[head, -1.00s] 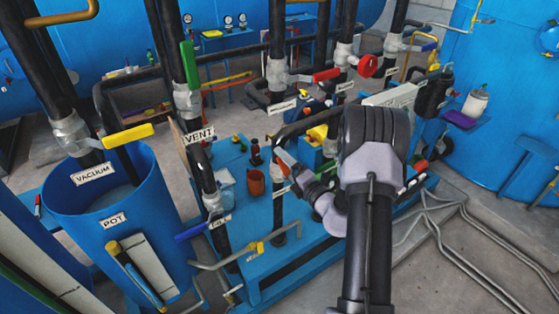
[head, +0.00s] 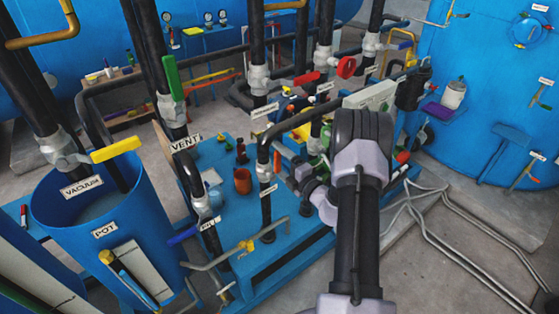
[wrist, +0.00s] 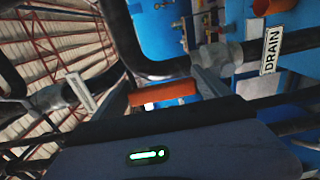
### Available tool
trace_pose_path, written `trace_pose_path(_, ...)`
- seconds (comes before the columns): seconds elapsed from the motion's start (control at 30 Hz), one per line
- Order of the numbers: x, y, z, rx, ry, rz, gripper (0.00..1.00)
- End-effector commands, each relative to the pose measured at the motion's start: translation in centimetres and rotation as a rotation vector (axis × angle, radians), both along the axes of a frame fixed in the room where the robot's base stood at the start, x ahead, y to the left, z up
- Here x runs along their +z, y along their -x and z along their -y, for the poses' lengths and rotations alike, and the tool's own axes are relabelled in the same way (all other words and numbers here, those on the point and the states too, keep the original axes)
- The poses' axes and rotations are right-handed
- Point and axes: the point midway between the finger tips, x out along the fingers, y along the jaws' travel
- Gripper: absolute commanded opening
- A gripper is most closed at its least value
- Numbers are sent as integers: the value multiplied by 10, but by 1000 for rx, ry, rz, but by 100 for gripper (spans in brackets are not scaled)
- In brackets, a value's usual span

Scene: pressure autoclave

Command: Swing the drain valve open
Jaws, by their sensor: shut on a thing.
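The drain valve (wrist: 217,56) shows in the wrist view as a grey body on a dark pipe, beside a white DRAIN label (wrist: 271,50). Its lever has an orange handle (wrist: 163,93), just ahead of my gripper's dark body. My gripper (wrist: 165,103) is shut on this handle; the exact finger contact is hard to see. In the head view my gripper (head: 286,158) is at the drain pipe (head: 265,165), left of my wrist. The handle is mostly hidden there, and the pipe's label (head: 268,190) is small.
The blue pump skid (head: 280,262) lies below. A vent pipe (head: 193,180) and blue pot (head: 115,210) stand to the left. A red-handled valve (head: 345,67) and other pipes stand behind. Floor (head: 455,240) at the right is open apart from grey conduits.

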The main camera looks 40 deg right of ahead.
Motion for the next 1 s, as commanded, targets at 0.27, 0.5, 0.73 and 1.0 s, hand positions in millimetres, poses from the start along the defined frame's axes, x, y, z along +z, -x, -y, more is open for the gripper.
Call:
trace_pose_path(0.27,2,0,1,-3,-4,5,100)
trace_pose_path(0.5,1,1,1,-2,-2,2,100)
trace_pose_path(0.73,0,37,3,-5,-3,1,100)
trace_pose_path(1.0,0,116,7,-9,-4,2,100)
